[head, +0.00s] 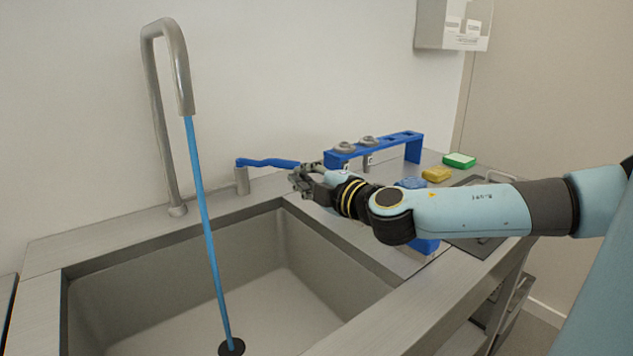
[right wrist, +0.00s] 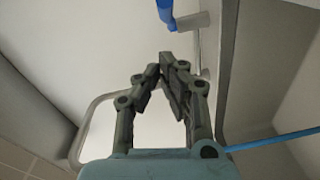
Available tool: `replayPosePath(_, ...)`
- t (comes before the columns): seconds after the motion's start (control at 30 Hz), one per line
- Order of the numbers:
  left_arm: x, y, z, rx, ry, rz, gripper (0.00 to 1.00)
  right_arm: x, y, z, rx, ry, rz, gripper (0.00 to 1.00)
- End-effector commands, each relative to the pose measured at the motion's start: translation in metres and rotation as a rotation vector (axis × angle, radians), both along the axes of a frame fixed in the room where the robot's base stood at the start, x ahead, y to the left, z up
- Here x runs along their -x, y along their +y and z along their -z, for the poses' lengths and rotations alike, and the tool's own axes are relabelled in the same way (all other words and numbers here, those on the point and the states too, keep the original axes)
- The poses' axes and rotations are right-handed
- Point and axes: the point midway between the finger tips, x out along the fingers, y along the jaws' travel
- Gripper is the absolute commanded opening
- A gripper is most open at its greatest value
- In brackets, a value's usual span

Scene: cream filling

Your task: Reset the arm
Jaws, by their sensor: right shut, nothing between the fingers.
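My right gripper (head: 308,180) is shut and empty. In the head view it is above the back right edge of the sink, at the right end of a blue faucet lever (head: 268,162). I cannot tell from this view whether it touches the lever. In the right wrist view the fingers (right wrist: 168,70) meet at their tips, and the blue lever (right wrist: 166,10) shows beyond them, apart from the tips. My right arm reaches in from the right. My left gripper is not in view.
A steel faucet (head: 160,110) pours a blue stream (head: 206,220) into the sink (head: 160,258). A blue rack (head: 412,142) with grey-topped items stands behind my arm. A yellow sponge (head: 437,174) and a green sponge (head: 459,160) lie on the right counter. A dispenser (head: 440,25) hangs on the wall.

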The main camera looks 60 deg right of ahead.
Motion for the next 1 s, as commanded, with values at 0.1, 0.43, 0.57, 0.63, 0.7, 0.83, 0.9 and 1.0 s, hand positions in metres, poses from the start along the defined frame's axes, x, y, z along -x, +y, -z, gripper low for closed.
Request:
replayPosePath(0.1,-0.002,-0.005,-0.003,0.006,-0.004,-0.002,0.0,0.017,0.001,-0.002,0.002,0.003,-0.003,0.0)
replayPosePath(0.43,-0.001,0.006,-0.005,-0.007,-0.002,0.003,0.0,0.032,0.001,-0.003,-0.003,-0.002,-0.002,0.0)
replayPosePath(0.57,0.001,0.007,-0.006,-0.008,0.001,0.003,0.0,0.032,0.001,-0.004,-0.003,-0.002,-0.001,0.0)
replayPosePath(0.63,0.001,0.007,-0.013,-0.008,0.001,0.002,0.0,0.031,0.001,-0.011,-0.002,-0.004,-0.001,0.0)
replayPosePath(0.7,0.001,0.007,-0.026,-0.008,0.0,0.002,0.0,0.031,0.001,-0.025,-0.001,-0.006,-0.001,0.0)
replayPosePath(0.83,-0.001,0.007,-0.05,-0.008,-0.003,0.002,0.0,0.031,0.001,-0.05,-0.002,-0.009,-0.001,0.0)
replayPosePath(0.9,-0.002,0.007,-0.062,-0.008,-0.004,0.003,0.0,0.031,0.001,-0.063,-0.001,-0.01,-0.001,0.0)
replayPosePath(1.0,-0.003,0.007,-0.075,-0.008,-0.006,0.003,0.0,0.031,0.001,-0.076,-0.002,-0.011,-0.001,0.0)
